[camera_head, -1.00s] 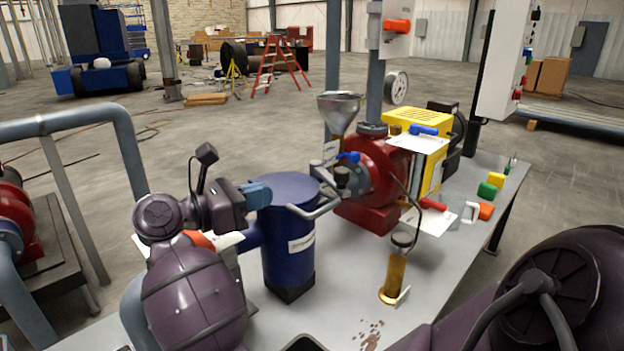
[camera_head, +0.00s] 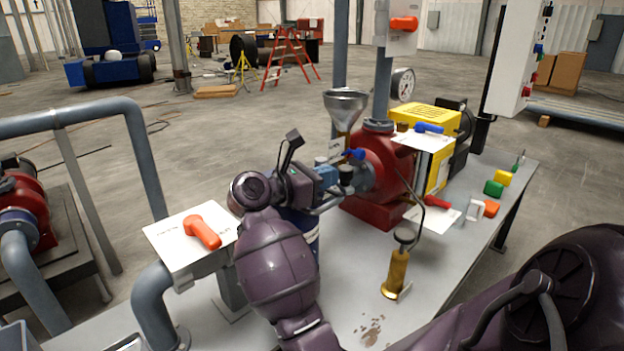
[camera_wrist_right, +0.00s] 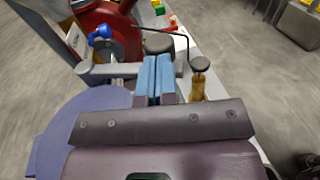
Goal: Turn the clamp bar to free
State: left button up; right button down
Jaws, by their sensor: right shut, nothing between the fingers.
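The blue filter vessel (camera_head: 309,246) stands on the bench, mostly hidden behind my right arm in the head view. Its lid (camera_wrist_right: 75,125) shows at the left of the right wrist view. The grey clamp bar (camera_head: 330,205) shows partly below the gripper and runs towards the red pump. In the wrist view the bar (camera_wrist_right: 108,70) reaches up to the fingers' left side. My right gripper (camera_head: 330,176) is shut and empty, its blue fingers (camera_wrist_right: 156,78) together beside the bar. I cannot tell whether they touch it. My left gripper is out of view.
The red pump (camera_head: 382,175) with a funnel (camera_head: 345,104) stands close beyond the gripper. A brass cylinder (camera_head: 397,272) stands to the right. An orange handle (camera_head: 203,232) lies on a white plate at left. The front bench carries brown spots (camera_head: 372,330).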

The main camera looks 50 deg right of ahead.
aim_at(348, 172)
jog(key=shift+s+d, duration=0.1)
jog(key=shift+d, duration=0.2)
jog(key=shift+s+d+r+n+t+h+p, duration=0.15)
jog(key=shift+s+d+n+t+p, duration=0.2)
jog(key=shift+t, duration=0.15)
jog(key=shift+s+d+r+n+t+h+p, duration=0.1)
jog(key=shift+s+d+n+t+h+p, duration=0.05)
jog(key=shift+s+d+n+t+p, duration=0.3)
jog(key=shift+s+d+t, duration=0.15)
jog(key=shift+t, duration=0.3)
jog(key=shift+s+d+n+t+p, duration=0.35)
jog(key=shift+d+n+t+p, duration=0.35)
jog(key=shift+t, duration=0.1)
jog(key=shift+s+d, duration=0.2)
jog(key=shift+d, duration=0.15)
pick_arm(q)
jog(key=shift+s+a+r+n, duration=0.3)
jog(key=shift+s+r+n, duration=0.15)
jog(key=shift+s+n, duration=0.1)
pick_arm(e)
jog(key=shift+s+d+f, duration=0.1)
jog(key=shift+d+f, duration=0.15)
